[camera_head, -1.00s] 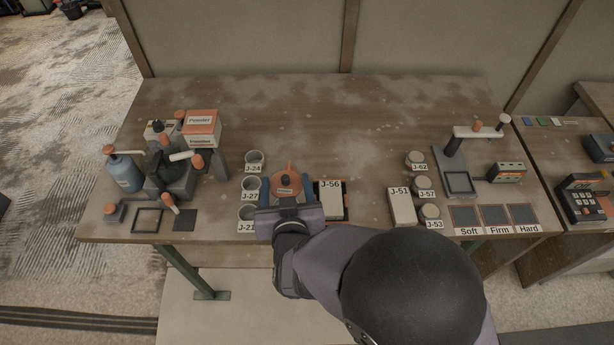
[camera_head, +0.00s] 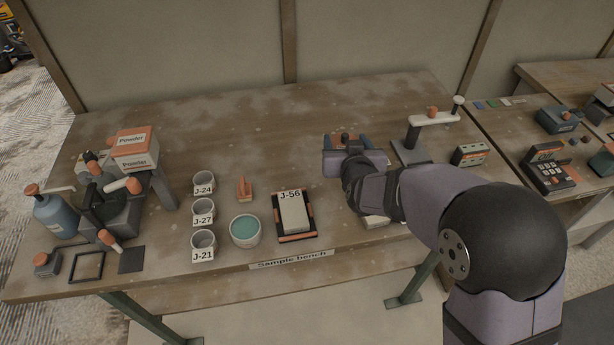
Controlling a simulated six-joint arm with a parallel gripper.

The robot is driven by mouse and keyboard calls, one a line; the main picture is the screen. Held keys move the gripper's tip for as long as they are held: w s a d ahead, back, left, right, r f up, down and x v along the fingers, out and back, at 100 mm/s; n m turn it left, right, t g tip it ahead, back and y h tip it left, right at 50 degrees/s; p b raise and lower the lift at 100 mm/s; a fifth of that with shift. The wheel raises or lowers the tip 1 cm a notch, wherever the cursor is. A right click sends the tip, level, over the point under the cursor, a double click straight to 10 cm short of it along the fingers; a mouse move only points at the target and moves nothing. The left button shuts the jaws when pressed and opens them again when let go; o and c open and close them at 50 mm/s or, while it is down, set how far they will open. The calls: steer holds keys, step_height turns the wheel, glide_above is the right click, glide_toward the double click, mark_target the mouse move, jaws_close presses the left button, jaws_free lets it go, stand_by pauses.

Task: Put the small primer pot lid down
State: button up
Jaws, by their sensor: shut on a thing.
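My gripper (camera_head: 347,146) is over the right-middle of the bench, seen from behind. It is shut on the small primer pot lid (camera_head: 343,137), of which only a little orange shows between the fingers. My gripper hides most of the lid, and I cannot tell whether it touches the bench. The primer pot (camera_head: 245,231) stands open at the front of the bench, left of my gripper, with teal primer inside.
Cups labelled J-24 (camera_head: 203,181), J-27 and J-21 stand left of the pot. An orange-handled tool (camera_head: 244,190) lies behind it. Block J-56 (camera_head: 292,212) sits in a dark tray to its right. A stand (camera_head: 412,150) is right of my gripper. The back-middle bench (camera_head: 270,130) is clear.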

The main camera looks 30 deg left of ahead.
mark_target(310, 175)
steer(key=s+a+n+g+y, duration=0.3)
steer(key=s+a+n+g, duration=0.1)
steer(key=a, duration=0.3)
steer(key=shift+a+f, duration=0.3)
steer(key=shift+a, duration=0.1)
steer(key=shift+f+p, duration=0.45)
steer(key=shift+f, duration=4.5)
steer(key=shift+f, duration=0.15)
